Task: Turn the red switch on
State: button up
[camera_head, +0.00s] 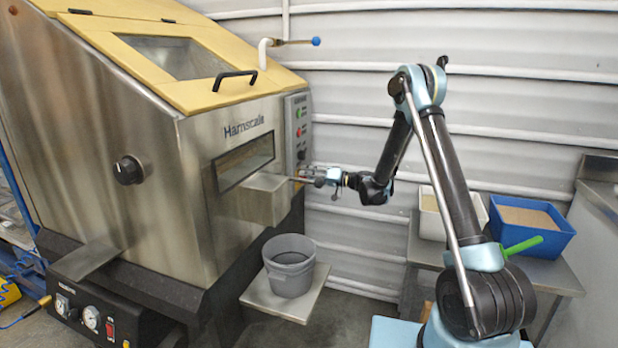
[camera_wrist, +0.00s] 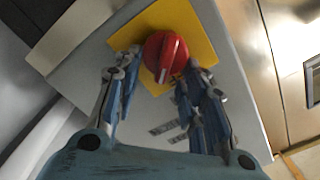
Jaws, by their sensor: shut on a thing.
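The red switch (camera_wrist: 166,55) is a round rotary knob with a raised grip and a pale mark. It sits on a square yellow plate (camera_wrist: 190,28) on a grey panel in the wrist view. My gripper (camera_wrist: 163,68) has its fingers on either side of the knob and is shut on it. In the head view my gripper (camera_head: 300,178) is at the lower end of the control panel (camera_head: 297,118) on the steel machine's right side. The red knob is not clearly visible there, being small and near the gripper.
The steel hopper machine (camera_head: 160,140) fills the left. Its discharge chute (camera_head: 262,200) juts out close to my gripper, above a grey bucket (camera_head: 289,262) on a shelf. A lower front panel has a small red rocker (camera_head: 110,328). A blue bin (camera_head: 545,243) stands at right.

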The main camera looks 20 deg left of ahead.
jog(key=shift+w+d+f+m, duration=0.15)
jog(key=shift+f+m, duration=0.1)
jog(key=shift+m, duration=1.15)
jog(key=shift+w+a+f+m, duration=0.1)
jog(key=shift+f+m, duration=0.2)
jog(key=shift+m, duration=1.1)
jog(key=shift+w+d+f+m, duration=0.15)
jog(key=shift+f+m, duration=0.1)
jog(key=shift+m, duration=1.15)
jog(key=shift+a, duration=0.1)
jog(key=o, duration=1.1)
jog(key=shift+f, duration=0.15)
jog(key=shift+c, duration=0.2)
jog(key=s+d, duration=0.1)
jog(key=d, duration=1.1)
